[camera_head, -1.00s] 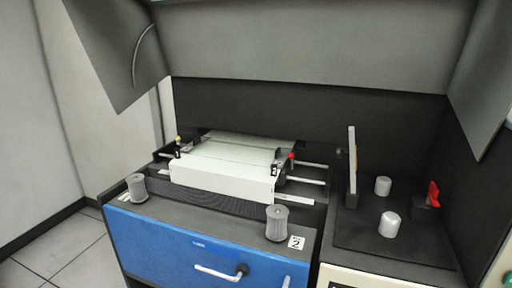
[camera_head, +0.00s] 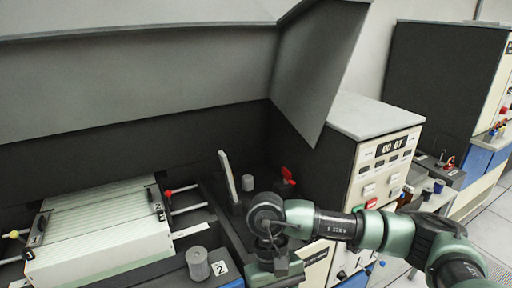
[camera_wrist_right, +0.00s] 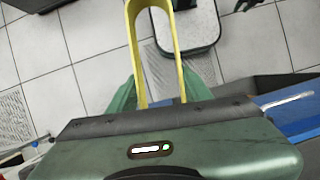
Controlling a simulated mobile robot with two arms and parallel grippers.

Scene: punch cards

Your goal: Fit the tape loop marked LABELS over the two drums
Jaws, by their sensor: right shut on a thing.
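A yellow loop (camera_wrist_right: 134,45) extends up from my right gripper (camera_wrist_right: 160,100) in the right wrist view, and the gripper is shut on it. No LABELS marking is readable on the loop. In the head view my right arm reaches in from the right, and its wrist is in front of the dark panel. The fingers and loop are hidden there. One pale drum (camera_head: 247,183) stands on that panel, beside an upright pale plate (camera_head: 228,178). The second drum is hidden, apparently behind my right wrist. My left gripper is not in view.
A red lever (camera_head: 288,176) stands right of the drum. A cabinet (camera_head: 380,160) with a counter stands right. Tiled floor (camera_wrist_right: 85,30) shows beneath the loop.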

